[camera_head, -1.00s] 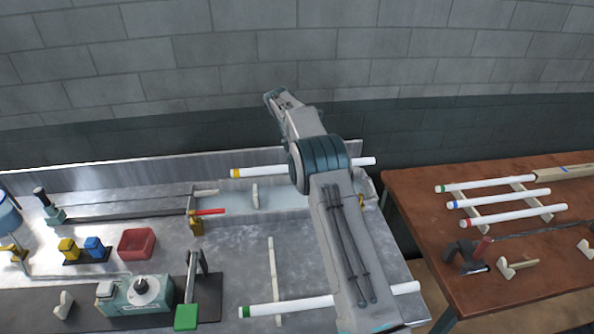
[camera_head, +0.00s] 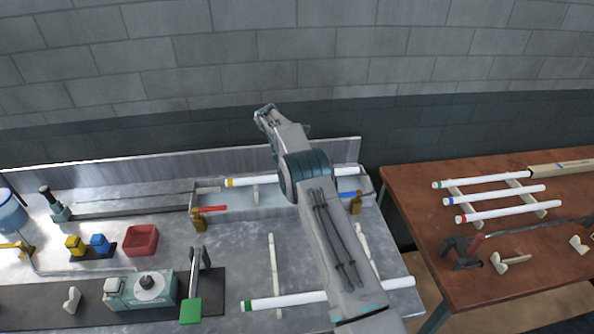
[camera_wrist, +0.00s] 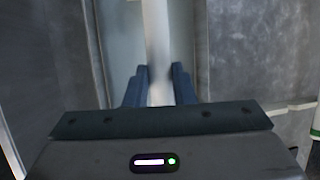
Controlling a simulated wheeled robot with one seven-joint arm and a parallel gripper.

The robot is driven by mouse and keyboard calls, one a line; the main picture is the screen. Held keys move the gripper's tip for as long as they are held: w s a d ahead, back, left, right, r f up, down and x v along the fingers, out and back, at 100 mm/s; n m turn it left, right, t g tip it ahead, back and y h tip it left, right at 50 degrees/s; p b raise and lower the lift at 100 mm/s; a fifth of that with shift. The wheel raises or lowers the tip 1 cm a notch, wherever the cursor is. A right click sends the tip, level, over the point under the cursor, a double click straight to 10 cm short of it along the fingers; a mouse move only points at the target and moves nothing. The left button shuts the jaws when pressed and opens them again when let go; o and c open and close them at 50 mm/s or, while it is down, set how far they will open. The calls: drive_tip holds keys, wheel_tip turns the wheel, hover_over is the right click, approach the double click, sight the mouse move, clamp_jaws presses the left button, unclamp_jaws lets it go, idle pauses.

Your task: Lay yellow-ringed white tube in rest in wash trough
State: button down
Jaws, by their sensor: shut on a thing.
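The yellow-ringed white tube (camera_head: 244,181) lies lengthwise over the wash trough (camera_head: 226,202), its yellow ring at the left end. My gripper (camera_wrist: 159,70) is shut on it in the wrist view, where the tube (camera_wrist: 157,28) runs between the two blue fingers. In the head view my arm hides the gripper and the tube's middle. A pale rest (camera_head: 256,193) stands in the trough just below the tube's left part. I cannot tell whether the tube touches it. Any rest behind my arm is hidden.
A red-handled valve (camera_head: 211,208) is at the trough's left end and a blue-handled one (camera_head: 350,194) at its right. A green-ringed tube (camera_head: 285,300) lies on the bench in front. More tubes (camera_head: 490,193) lie on the brown table (camera_head: 415,205).

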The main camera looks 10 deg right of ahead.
drive_tip(key=shift+f, duration=0.6)
drive_tip(key=c, duration=1.2)
unclamp_jaws()
drive_tip(key=shift+c, duration=0.2)
drive_tip(key=v, duration=0.8)
drive_tip(key=shift+r, duration=0.4)
drive_tip(key=shift+s+d, duration=0.1)
